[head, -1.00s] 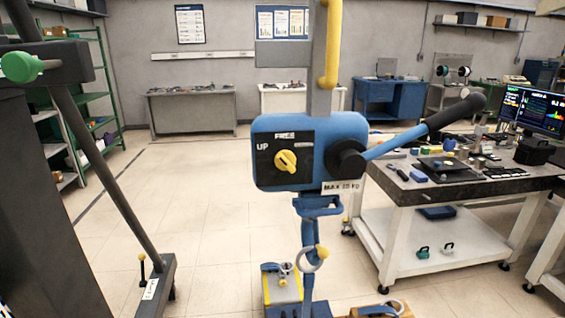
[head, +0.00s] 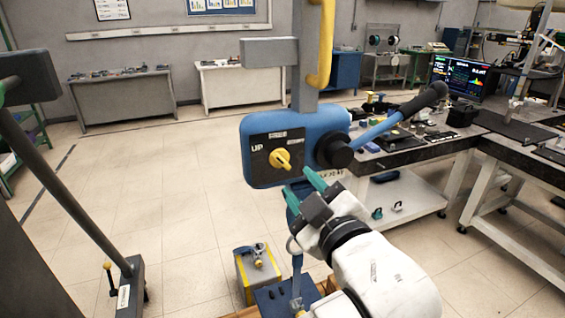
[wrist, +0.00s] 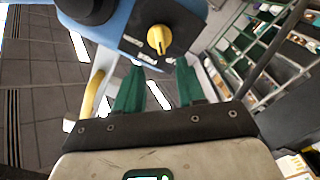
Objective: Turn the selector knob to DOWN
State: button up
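The yellow selector knob (head: 280,159) sits on the dark front plate (head: 262,163) of the blue hoist box (head: 252,126). "UP" is printed on the plate, left of and above the knob; I cannot read a DOWN mark. My gripper (head: 296,182) has green fingers and is below and right of the knob, apart from it. In the wrist view the knob (wrist: 159,39) shows just beyond the fingertips, roughly in line with the gap between them. My gripper (wrist: 160,70) is open and empty there. Which way the knob points is hard to tell.
A blue lever with a black grip (head: 425,100) sticks out right of the box. A yellow bent pipe (head: 321,50) rises above it. A workbench (head: 425,148) stands to the right. A yellow-edged case (head: 258,270) is on the floor below.

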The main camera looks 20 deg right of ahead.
aim_at(281, 162)
jog(key=w+p, duration=0.1)
jog(key=w, duration=0.7)
jog(key=shift+c, duration=0.3)
grip_shut()
